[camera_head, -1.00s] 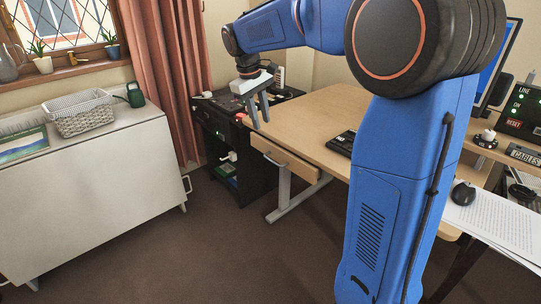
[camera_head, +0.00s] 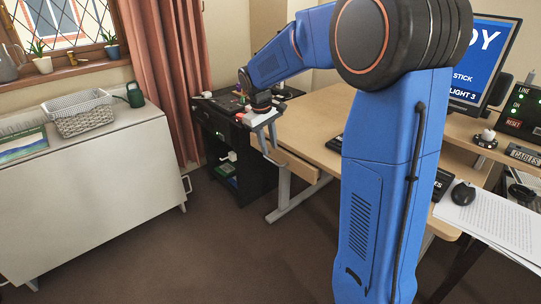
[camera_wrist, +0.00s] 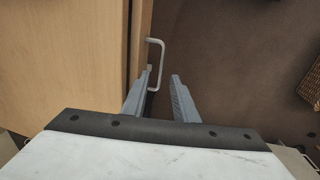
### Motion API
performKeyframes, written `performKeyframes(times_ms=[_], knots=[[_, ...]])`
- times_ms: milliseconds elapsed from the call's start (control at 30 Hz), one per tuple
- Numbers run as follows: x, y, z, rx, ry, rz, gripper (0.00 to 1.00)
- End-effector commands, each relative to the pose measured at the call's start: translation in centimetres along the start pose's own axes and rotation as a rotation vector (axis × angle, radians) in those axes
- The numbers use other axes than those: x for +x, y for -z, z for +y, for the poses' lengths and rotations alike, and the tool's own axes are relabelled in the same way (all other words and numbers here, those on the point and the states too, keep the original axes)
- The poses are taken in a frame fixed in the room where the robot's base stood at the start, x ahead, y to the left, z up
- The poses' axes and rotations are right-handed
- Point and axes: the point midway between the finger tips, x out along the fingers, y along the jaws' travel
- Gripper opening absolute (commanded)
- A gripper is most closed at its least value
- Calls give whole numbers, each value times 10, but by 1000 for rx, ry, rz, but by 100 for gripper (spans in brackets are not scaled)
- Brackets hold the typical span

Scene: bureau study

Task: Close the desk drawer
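The desk drawer (camera_head: 304,167) is a light wooden drawer under the left end of the desk (camera_head: 315,108). It stands partly pulled out. In the wrist view, the drawer's edge (camera_wrist: 137,45) runs along the desktop, with a pale bar handle (camera_wrist: 161,48) sticking out to the right. My gripper (camera_head: 276,153) is at the drawer front in the head view and hides part of it. In the wrist view, my gripper (camera_wrist: 161,75) has two grey fingers apart with nothing held between them. The handle lies just beyond the fingertips; I cannot tell whether they touch.
A dark cabinet (camera_head: 235,165) stands behind the drawer at the left. A white sideboard (camera_head: 90,200) with a wicker basket (camera_head: 80,115) is at far left. The brown floor (camera_head: 220,250) between is clear. A monitor (camera_head: 483,60) and keyboard are on the desk.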

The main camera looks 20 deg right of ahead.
Motion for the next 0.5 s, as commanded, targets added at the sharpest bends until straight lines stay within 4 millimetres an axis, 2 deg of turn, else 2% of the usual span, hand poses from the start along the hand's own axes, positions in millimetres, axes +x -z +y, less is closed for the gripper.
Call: performKeyframes(times_ms=[33, 200, 500], knots=[[10, -1, 0, 0, 1, -4, 26], [33, 0, 0, 0, 0, -3, 26], [49, 0, 0, -1, 0, -1, 26]])
